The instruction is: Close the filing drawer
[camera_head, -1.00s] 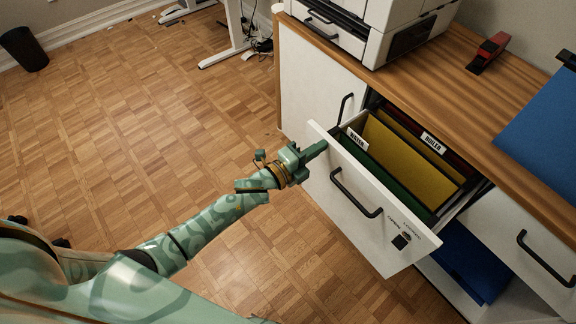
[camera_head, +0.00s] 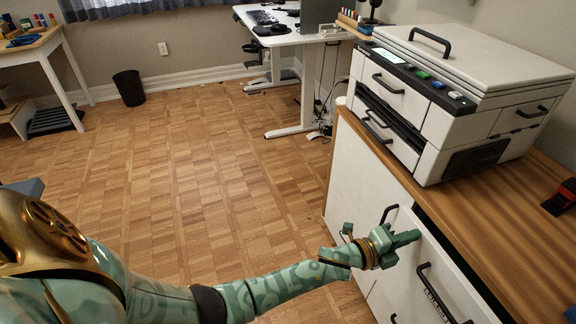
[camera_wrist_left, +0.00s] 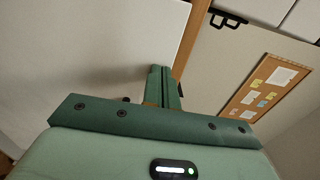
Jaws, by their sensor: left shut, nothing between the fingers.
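The filing drawer (camera_head: 413,283) is at the lower right of the head view, its white front running off the bottom edge. A narrow dark gap shows between its top edge and the wooden cabinet top, so it stands slightly open. Its black handle (camera_head: 436,292) is on the front. My left gripper (camera_head: 408,238) is shut and empty, its fingers against or very near the upper left part of the drawer front; I cannot tell if they touch. In the left wrist view the shut fingers (camera_wrist_left: 164,88) point at a pale surface. My right gripper is out of view.
A cabinet door (camera_head: 362,190) is beside the drawer. A white desk (camera_head: 300,35) and a bin (camera_head: 130,88) stand behind.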

